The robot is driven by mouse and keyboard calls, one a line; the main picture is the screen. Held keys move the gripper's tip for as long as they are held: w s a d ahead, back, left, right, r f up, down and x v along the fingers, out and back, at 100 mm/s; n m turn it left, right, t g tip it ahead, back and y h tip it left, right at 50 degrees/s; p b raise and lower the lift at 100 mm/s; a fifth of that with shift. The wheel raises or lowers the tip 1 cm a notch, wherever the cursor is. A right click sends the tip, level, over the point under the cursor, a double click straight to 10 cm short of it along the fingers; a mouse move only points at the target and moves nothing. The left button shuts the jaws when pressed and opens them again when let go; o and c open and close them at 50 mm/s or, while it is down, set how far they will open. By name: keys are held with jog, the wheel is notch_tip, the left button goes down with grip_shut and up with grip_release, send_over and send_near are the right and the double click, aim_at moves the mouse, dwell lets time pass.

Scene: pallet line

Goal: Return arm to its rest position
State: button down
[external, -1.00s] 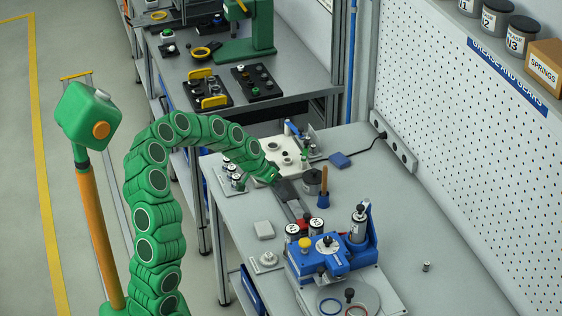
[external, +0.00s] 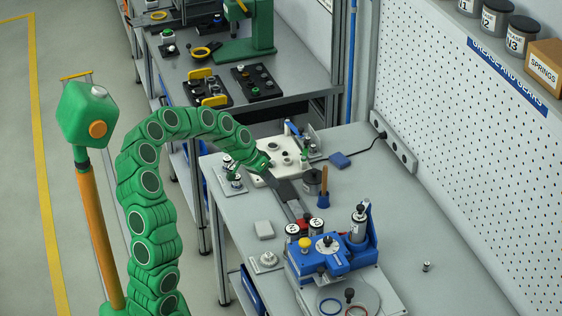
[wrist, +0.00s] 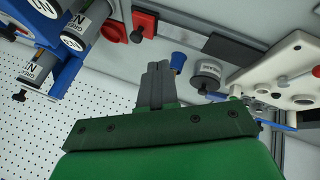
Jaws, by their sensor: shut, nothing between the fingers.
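A white plate with holes (external: 262,179) lies behind the wrist. A pegboard wall (external: 460,150) bounds the right side.

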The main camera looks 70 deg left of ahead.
jog(key=d+r+m, duration=0.2)
jog(key=d+r, duration=0.1)
jog(key=d, duration=0.7)
jog(key=d+r+m+g, duration=0.1)
jog(key=d+r, duration=0.2)
jog(key=d, duration=0.7)
jog(key=d+r+m+g, duration=0.1)
jog(key=d+r+m, duration=0.1)
jog(key=d, duration=0.9)
jog(key=shift+s+r+m+h, duration=0.3)
jog(key=shift+r+h, duration=0.1)
jog(key=shift+r, duration=0.1)
jog(key=s+d+m+g+y, duration=0.1)
jog(key=s+d+m, duration=0.1)
jog(key=s+d, duration=1)
jog(key=s+a+f+n+g+y, duration=0.1)
jog(key=s+a+g, duration=0.1)
jog(key=s, duration=0.7)
jog(key=s+a+f+n+g+y, duration=0.1)
jog(key=s+a+f+n+g, duration=0.1)
jog(key=s, duration=0.8)
jog(key=shift+s+a+f+g+y, duration=0.15)
jog(key=shift+s+a+g+y, duration=0.15)
jog(key=shift+a+g, duration=0.6)
jog(key=shift+a+t, duration=0.25)
jog(key=shift+t, duration=0.05)
